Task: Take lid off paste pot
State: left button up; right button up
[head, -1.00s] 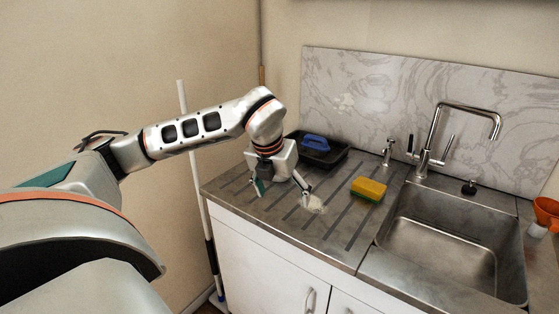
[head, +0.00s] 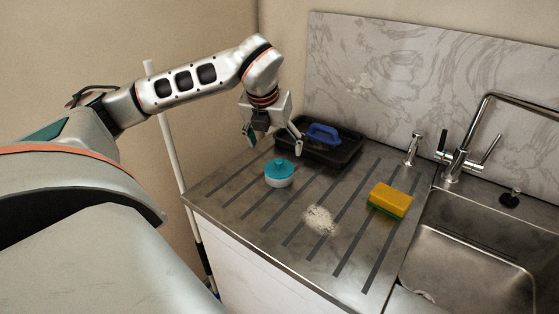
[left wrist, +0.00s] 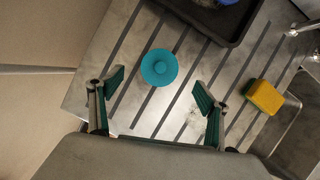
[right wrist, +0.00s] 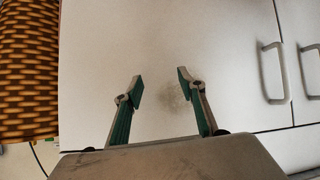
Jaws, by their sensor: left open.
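The paste pot (head: 279,184) is a small white tub standing upright on the ribbed metal drainboard. In the left wrist view the lid (left wrist: 159,67) shows from above and hides the tub. My left gripper (head: 274,144) is open and empty, above and a little behind the pot in the head view. In the left wrist view its fingers (left wrist: 159,88) are spread wide, apart from the lid. My right gripper (right wrist: 160,82) is open and empty in front of white cupboard doors.
A black tray (head: 335,150) with a blue-handled brush (head: 323,133) stands behind the pot. A yellow and green sponge (head: 390,201) and a whitish smear (head: 320,220) lie to the right. The sink (head: 470,265) and tap (head: 461,160) are further right. A white pole (head: 168,130) stands left.

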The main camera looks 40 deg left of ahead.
aim_at(278, 163)
pick_arm(q)
jog(key=x, duration=0.4)
jog(key=s+x, duration=0.1)
jog(key=x, duration=0.1)
jog(key=shift+w+d+f+b, duration=0.25)
jog(key=shift+f+b, duration=0.1)
jog(key=shift+f, duration=0.15)
jog(key=shift+w+a+f, duration=0.1)
jog(key=shift+w+f, duration=0.1)
jog(key=shift+f, duration=0.25)
jog(key=c, duration=1)
